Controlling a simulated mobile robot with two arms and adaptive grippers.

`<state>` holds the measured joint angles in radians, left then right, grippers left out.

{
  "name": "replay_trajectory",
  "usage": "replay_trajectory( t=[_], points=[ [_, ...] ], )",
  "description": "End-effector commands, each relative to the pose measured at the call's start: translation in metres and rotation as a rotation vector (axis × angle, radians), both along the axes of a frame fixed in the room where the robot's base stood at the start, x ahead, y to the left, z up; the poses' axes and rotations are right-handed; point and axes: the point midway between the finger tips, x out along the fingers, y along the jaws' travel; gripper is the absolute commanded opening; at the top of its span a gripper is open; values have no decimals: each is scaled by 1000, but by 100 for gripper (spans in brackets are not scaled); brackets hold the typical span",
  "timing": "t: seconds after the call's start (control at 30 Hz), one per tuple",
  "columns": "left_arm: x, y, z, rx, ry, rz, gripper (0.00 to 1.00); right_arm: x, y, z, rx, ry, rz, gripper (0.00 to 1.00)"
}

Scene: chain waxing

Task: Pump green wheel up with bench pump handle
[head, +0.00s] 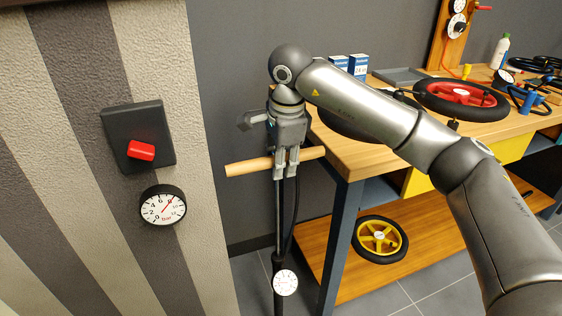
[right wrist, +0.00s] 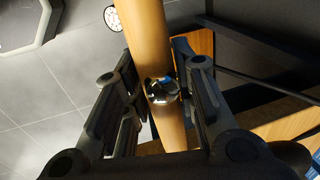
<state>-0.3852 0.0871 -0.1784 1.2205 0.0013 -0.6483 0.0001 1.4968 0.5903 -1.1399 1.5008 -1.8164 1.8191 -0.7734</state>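The bench pump's wooden crossbar handle (head: 246,167) stands level on its rod, left of the bench. My right gripper (head: 285,172) points down over the middle of the handle. In the right wrist view the handle (right wrist: 146,35) runs between the two fingers (right wrist: 163,100), with narrow gaps seeming to show beside it, so the gripper looks open around it. The pump's white gauge (head: 285,282) is low on the pump; it also shows in the right wrist view (right wrist: 112,17). No green wheel rim shows; a dark tyre (head: 345,125) on the bench is partly hidden by my arm. My left gripper is out of view.
The wooden bench (head: 350,155) carries a red-rimmed wheel (head: 462,97), blue boxes (head: 358,66) and a grey tray (head: 398,76). A yellow wheel (head: 380,239) lies on the lower shelf. A red switch (head: 141,150) and a bar gauge (head: 163,208) are on the striped wall.

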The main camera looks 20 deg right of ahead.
Motion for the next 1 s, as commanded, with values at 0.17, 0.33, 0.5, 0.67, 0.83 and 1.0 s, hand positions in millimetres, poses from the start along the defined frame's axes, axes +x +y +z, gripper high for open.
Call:
replay_trajectory(
  t=[0.17, 0.33, 0.5, 0.67, 0.83, 1.0],
  points=[
    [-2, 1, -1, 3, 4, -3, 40, 0, 0, -1, 0, 0, 0, 46],
    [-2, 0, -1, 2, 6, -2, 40, 0, 0, -1, -1, 0, 0, 46],
    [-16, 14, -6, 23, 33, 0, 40, -1, 0, 4, 0, -1, 0, 46],
    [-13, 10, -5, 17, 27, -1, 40, -4, 0, 23, 0, -4, 0, 46],
    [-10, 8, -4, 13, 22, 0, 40, -9, -1, 50, -1, -3, -1, 46],
    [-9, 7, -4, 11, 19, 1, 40, -14, -1, 69, 0, -1, -1, 46]
  ],
)
